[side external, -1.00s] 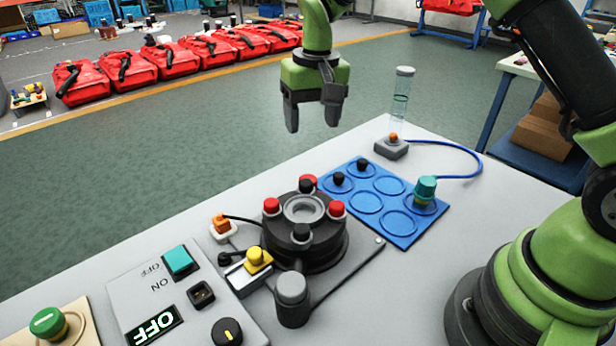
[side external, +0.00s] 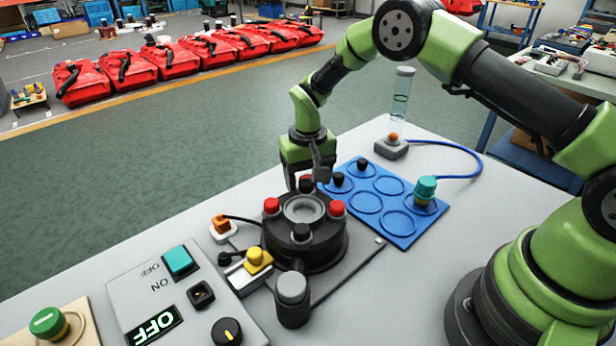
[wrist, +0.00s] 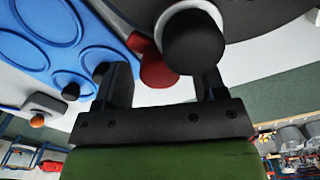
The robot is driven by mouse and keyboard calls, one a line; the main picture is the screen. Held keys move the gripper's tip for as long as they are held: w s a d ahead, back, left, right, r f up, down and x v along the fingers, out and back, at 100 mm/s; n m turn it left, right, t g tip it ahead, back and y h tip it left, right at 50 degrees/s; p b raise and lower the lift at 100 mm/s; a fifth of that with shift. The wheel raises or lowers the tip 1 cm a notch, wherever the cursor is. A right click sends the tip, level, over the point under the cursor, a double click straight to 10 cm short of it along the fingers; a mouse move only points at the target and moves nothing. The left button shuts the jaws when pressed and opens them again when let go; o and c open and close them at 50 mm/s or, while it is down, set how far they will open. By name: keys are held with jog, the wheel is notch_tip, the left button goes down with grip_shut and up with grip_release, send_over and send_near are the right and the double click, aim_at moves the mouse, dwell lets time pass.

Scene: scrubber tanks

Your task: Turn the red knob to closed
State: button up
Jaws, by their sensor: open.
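A round black turret (side external: 305,235) stands on the table, with red caps at its left (side external: 271,206) and right (side external: 337,208) and black caps front (side external: 302,232) and back (side external: 306,185). A red knob (wrist: 157,70) shows in the wrist view, partly behind the back black cap (wrist: 194,42). My gripper is open and low at the turret's far side. In the wrist view its fingers (wrist: 165,78) stand either side of the red knob, with no clear contact. The knob's setting cannot be read.
A blue tray (side external: 385,228) with ring marks, black caps and a teal-capped piece lies to the right. A control panel (side external: 180,300) reading OFF, a yellow connector (side external: 257,258) and a grey post (side external: 292,300) crowd the front left. A clear tube (side external: 401,98) stands behind.

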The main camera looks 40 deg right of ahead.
jog(key=c, duration=0.9)
jog(key=shift+m, duration=0.3)
jog(key=m, duration=0.6)
jog(key=shift+m, duration=0.3)
jog(key=m, duration=0.6)
jog(key=shift+m, duration=0.4)
